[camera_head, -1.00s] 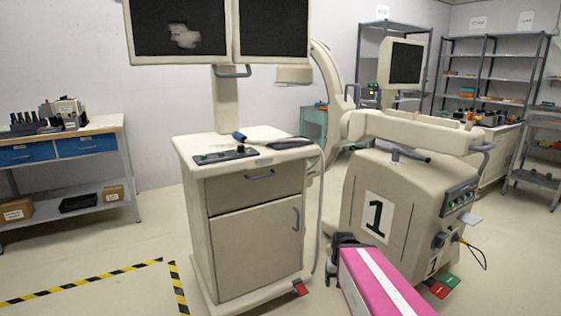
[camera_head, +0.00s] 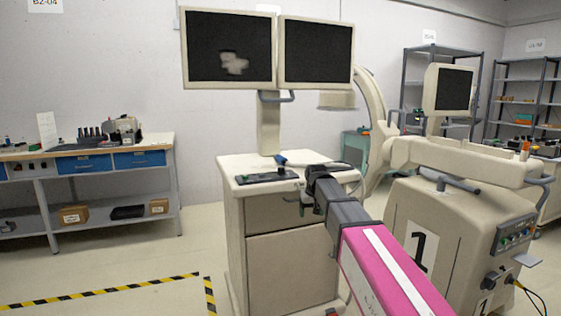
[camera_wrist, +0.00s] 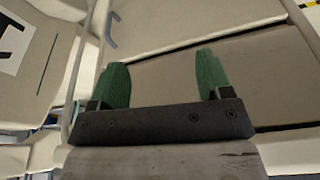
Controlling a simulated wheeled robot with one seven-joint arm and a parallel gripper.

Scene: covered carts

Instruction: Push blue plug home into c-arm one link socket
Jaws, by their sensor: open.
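A small dark-blue piece, which may be the blue plug (camera_head: 281,160), stands on top of the monitor cart (camera_head: 240,162). The C-arm unit marked 1 (camera_head: 455,235) is at the right, with a panel of connectors (camera_head: 514,234) on its side. Which of its openings is the link socket is too small to tell. My gripper (camera_head: 305,199) is in front of the cart, below and right of the blue piece. In the wrist view its two green fingers (camera_wrist: 161,68) stand apart with nothing between them. The blue piece and the connector panel are not visible there.
Two dark monitors (camera_head: 230,48) rise above the cart. A workbench (camera_head: 90,150) stands at the left. Open floor with striped tape (camera_head: 120,287) lies in front of it.

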